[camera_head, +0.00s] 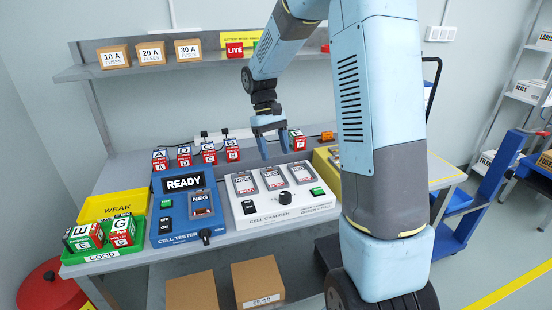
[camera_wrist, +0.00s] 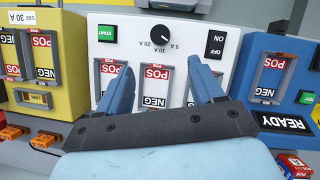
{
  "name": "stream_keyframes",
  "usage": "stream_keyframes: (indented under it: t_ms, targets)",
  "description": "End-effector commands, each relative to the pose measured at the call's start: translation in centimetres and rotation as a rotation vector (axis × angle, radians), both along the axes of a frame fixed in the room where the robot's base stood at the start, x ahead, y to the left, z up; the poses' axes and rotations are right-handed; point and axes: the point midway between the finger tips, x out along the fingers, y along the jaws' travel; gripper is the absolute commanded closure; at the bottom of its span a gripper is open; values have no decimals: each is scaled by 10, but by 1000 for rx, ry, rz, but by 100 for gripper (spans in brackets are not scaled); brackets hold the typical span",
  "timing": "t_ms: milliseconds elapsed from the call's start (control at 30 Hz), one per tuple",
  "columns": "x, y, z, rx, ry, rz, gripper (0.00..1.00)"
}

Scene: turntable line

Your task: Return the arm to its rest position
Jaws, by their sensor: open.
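My gripper (camera_head: 276,154) hangs from my light-blue arm above the back part of the white cell charger (camera_head: 250,217). Its two blue fingers are apart, with nothing between them. In the wrist view, my gripper (camera_wrist: 160,62) is spread over the charger, which has several bays marked POS and NEG, a dial and green START button. Its fingers and dark palm hide parts of the bays. My arm is bent, reaching forward over the bench. Its large near link hides part of the bench's right side.
The blue cell tester (camera_head: 168,229) reads READY. Cells A, D, C and B (camera_head: 232,151) stand behind; another cell (camera_head: 298,141) stands right. The green GOOD tray (camera_head: 70,256) holds cells; the yellow WEAK tray (camera_head: 92,211) looks empty. A shelf (camera_head: 90,71) with fuse boxes is above.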

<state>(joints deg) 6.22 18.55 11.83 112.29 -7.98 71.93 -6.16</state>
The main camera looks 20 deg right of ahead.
Motion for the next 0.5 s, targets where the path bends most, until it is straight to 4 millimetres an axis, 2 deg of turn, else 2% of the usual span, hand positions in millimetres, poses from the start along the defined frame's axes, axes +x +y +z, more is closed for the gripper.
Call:
stream_keyframes:
  t_ms: [367,500]
  targets:
    - [0,0,3,-1,-2,-1,33]
    - [-8,0,15,-5,-36,-8,33]
